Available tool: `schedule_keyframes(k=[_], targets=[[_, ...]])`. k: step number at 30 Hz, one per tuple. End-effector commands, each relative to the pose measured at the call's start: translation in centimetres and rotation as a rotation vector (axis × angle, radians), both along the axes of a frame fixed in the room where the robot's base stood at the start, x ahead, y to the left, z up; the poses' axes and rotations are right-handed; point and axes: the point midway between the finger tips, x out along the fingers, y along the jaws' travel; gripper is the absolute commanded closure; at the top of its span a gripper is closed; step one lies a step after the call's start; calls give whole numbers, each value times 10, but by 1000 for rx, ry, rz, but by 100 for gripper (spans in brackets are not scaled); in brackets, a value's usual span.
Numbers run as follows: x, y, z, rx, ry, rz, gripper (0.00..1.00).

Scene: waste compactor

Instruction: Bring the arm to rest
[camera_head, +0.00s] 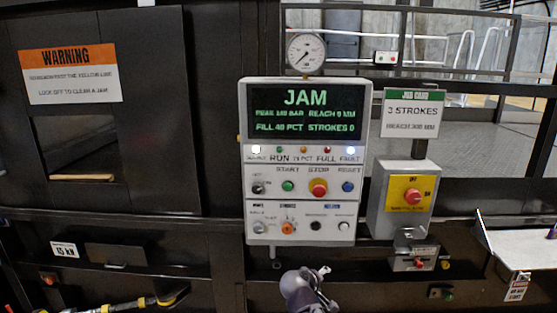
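My gripper (325,284) shows at the bottom middle of the head view, below the control panel (300,207). Only a small end part of my arm is in view, pale grey with dark parts. It appears apart from the panel, in front of the dark machine. Its fingers are too small and turned to tell whether they are open or shut. I see nothing clearly held. The panel screen (303,112) reads JAM, with STROKES 0. White lamps are lit at SELECT's place on the left and at FAULT.
A gauge (305,51) tops the panel. A warning sign (70,75) and dark opening are left. A pale shelf (525,255) juts out at right.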

Motion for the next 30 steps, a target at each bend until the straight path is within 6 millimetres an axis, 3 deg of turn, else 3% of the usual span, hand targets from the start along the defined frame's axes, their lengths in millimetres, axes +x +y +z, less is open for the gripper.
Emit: schedule_keyframes(k=[3, 8, 12, 18, 24, 30], targets=[[-23, -26, -23, 137, 98, -133, 18], [-57, -45, -50, 323, 239, -291, 18], [-88, -52, -68, 486, 369, -410, 18], [-124, -50, -80, 674, 529, -525, 18], [-139, -46, -81, 764, 607, -567, 18], [-141, -46, -81, 773, 617, -572, 18]])
